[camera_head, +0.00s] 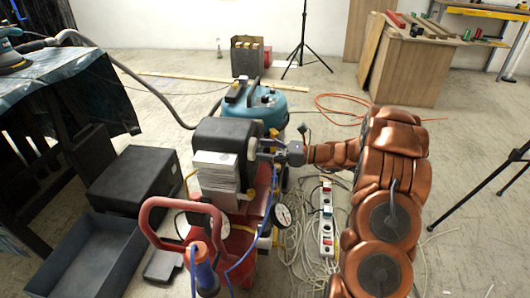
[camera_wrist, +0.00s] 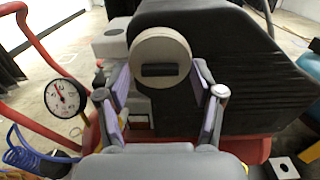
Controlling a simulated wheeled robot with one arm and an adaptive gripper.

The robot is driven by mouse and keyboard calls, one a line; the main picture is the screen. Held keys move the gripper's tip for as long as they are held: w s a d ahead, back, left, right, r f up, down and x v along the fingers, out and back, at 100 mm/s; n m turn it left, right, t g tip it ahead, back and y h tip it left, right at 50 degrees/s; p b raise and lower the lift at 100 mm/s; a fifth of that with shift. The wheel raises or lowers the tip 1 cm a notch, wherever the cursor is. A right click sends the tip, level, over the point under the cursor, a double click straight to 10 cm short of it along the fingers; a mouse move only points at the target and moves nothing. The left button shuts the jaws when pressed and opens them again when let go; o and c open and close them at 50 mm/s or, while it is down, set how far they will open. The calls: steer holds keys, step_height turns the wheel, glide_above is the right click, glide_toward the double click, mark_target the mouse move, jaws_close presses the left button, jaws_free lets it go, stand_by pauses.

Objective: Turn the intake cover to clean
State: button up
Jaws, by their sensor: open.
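The intake cover (camera_wrist: 160,45) looks like a round beige disc with a dark, roughly horizontal slot. It sits on the side of a black ribbed housing (camera_wrist: 225,60), which also shows in the head view (camera_head: 222,131). My gripper (camera_wrist: 161,72) is open in the wrist view, with one purple-padded finger near each side of the disc. Whether the pads touch it, I cannot tell. In the head view my gripper (camera_head: 268,149) reaches the housing from the right, and the cover is small there. No readable marking for clean shows.
A pressure gauge (camera_wrist: 63,98) and a red tubular handle (camera_wrist: 45,60) stand left in the wrist view. In the head view, a blue-green tank (camera_head: 262,103) is behind the housing, and a power strip (camera_head: 326,228) and tangled cables (camera_head: 296,250) lie below my arm.

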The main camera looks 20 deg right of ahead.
steer(key=c, duration=1.1)
steer(key=shift+c, duration=0.2)
